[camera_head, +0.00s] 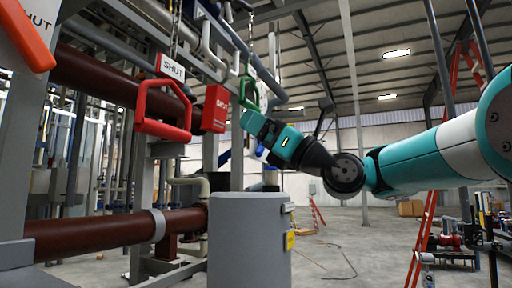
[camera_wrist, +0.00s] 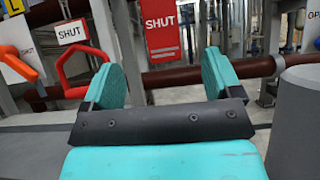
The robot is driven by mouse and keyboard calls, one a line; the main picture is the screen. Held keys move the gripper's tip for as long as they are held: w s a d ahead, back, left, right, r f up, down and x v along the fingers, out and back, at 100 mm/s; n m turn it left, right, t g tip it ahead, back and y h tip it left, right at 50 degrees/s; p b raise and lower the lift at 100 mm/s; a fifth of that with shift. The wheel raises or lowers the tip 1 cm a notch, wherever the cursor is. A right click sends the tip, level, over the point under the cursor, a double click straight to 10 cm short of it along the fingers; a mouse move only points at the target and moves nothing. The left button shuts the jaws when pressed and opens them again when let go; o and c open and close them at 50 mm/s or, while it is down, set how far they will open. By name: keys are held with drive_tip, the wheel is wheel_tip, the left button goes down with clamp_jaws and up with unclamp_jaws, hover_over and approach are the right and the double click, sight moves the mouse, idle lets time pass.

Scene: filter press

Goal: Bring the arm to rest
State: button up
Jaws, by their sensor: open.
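My gripper (camera_wrist: 165,85) is open and empty in the wrist view, its two teal fingers wide apart with pipes and a red SHUT sign showing behind the gap. In the head view my teal and black arm (camera_head: 420,160) reaches in from the right, with the gripper end (camera_head: 258,125) raised above and behind the grey drum (camera_head: 250,240). The fingertips are hard to make out there. No contact with anything is visible.
A red handle (camera_head: 163,112) with a SHUT tag hangs left of the gripper; a green handle (camera_head: 247,92) is close behind it. An orange handle (camera_head: 28,35) is at upper left. Brown pipes (camera_head: 110,232) run across the left. Open floor (camera_head: 370,240) lies right of the drum.

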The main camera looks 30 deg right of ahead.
drive_tip(key=shift+s+d+f, duration=0.1)
drive_tip(key=shift+s, duration=0.05)
drive_tip(key=s+a+f+n+g+h+b, duration=0.1)
drive_tip(key=a+f+n+g, duration=0.4)
drive_tip(key=f, duration=0.4)
drive_tip(key=s+a+f+n+g+h+b, duration=0.15)
drive_tip(key=a+f+n, duration=0.25)
drive_tip(key=f+n, duration=0.4)
drive_tip(key=s+a+f+n+g+h+b, duration=0.15)
drive_tip(key=a+f+n+g, duration=0.3)
drive_tip(key=f, duration=0.55)
drive_tip(key=s+d+f+n+g+h+b, duration=0.1)
drive_tip(key=s+f+n+g+h, duration=0.5)
drive_tip(key=s+f+n, duration=1)
wheel_tip(320, 180, down, 4)
drive_tip(key=n+g, duration=0.2)
drive_tip(key=g, duration=0.1)
drive_tip(key=shift+s+d+b, duration=0.2)
drive_tip(key=shift+s+b, duration=0.15)
drive_tip(key=shift+f, duration=0.1)
